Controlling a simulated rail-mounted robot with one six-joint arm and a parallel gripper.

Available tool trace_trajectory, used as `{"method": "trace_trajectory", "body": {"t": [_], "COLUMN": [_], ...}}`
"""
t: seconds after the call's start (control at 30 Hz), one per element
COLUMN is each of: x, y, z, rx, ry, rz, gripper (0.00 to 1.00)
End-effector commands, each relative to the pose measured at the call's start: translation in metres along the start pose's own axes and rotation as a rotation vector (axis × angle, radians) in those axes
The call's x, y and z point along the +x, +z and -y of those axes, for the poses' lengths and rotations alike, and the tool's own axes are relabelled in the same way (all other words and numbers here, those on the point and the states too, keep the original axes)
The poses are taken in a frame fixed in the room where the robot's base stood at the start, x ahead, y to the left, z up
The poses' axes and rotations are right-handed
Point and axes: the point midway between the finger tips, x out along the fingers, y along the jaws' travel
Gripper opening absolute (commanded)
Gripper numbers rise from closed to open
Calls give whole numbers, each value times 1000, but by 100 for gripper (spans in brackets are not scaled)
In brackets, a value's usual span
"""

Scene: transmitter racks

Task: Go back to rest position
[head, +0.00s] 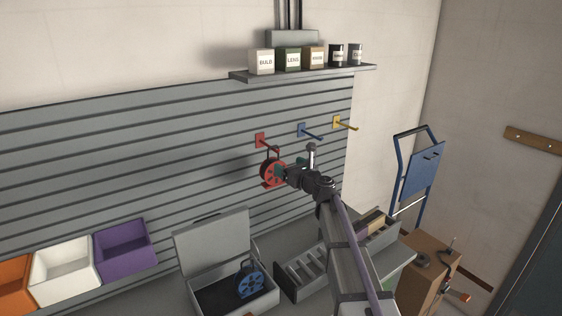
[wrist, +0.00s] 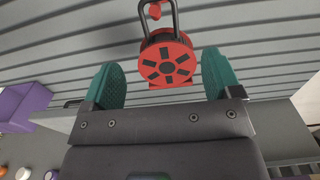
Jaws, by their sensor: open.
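My gripper (head: 281,171) is at the slatted wall, beside a red reel (head: 268,173) that hangs by its dark handle from the red hook (head: 261,140). In the wrist view the two green fingers of my gripper (wrist: 165,66) are spread apart. The red reel (wrist: 167,61) shows upright between and beyond them, with a visible gap on each side. Its handle loops around the red peg end (wrist: 154,11). How deep the reel sits between the fingers I cannot tell.
Blue (head: 302,130) and yellow (head: 338,122) hooks are empty, right of the red one. A shelf (head: 300,74) with several tins is above. Below are an open case (head: 205,305) holding a blue reel (head: 250,283), a slotted rack (head: 301,277) and a purple bin (head: 126,249).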

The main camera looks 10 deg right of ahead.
Motion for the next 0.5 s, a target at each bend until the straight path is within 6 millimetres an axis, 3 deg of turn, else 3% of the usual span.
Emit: {"method": "trace_trajectory", "body": {"t": [0.17, 0.27, 0.37, 0.5], "x": [-2, -5, -40, -122], "y": [0, -7, -41, -129], "z": [-1, -16, -60, -121], "rx": [-43, -275, -790, -1448], "ry": [5, 91, 334, 823], "rz": [0, -25, -118, -223], "gripper": [84, 84, 84, 84]}}
